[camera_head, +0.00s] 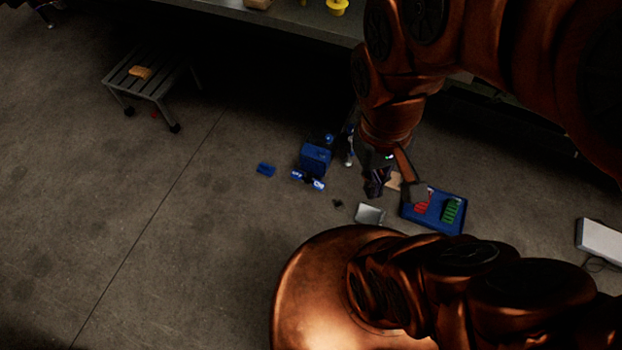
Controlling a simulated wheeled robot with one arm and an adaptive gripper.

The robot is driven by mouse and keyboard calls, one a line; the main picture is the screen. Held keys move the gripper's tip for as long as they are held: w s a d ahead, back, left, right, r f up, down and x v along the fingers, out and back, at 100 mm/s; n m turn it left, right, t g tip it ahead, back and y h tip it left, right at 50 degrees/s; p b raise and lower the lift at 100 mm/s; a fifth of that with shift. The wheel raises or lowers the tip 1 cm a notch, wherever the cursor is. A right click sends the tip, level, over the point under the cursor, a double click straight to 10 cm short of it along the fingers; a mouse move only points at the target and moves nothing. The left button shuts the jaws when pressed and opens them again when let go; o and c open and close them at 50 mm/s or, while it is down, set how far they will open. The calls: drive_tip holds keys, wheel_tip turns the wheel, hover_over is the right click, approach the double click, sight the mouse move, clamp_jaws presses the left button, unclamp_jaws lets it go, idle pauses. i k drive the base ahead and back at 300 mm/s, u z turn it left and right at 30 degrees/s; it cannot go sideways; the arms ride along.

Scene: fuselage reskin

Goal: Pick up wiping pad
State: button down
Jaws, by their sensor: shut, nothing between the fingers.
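I cannot tell for certain which thing is the wiping pad. A flat tan piece (394,181) lies on the floor, partly hidden behind my gripper and a tool-like piece with an orange shaft and grey end (415,190). A yellow-orange block (140,72) lies on the grey slatted stool (150,86) at upper left. My gripper (376,186) is small and dark in the picture, pointing down beside the tan piece's left side. It is shut and empty. Whether it touches anything is unclear.
A blue tray (433,228) holds red and green items. A silvery square container (369,214), a blue box (315,157), blue cans (308,180) and a small blue block (265,169) stand nearby. A workbench (290,17) runs along the top. Floor at left is clear.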

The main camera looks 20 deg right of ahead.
sight(264, 168)
drive_tip(key=u, duration=1.9)
drive_tip(key=i, duration=2.6)
drive_tip(key=z, duration=2.6)
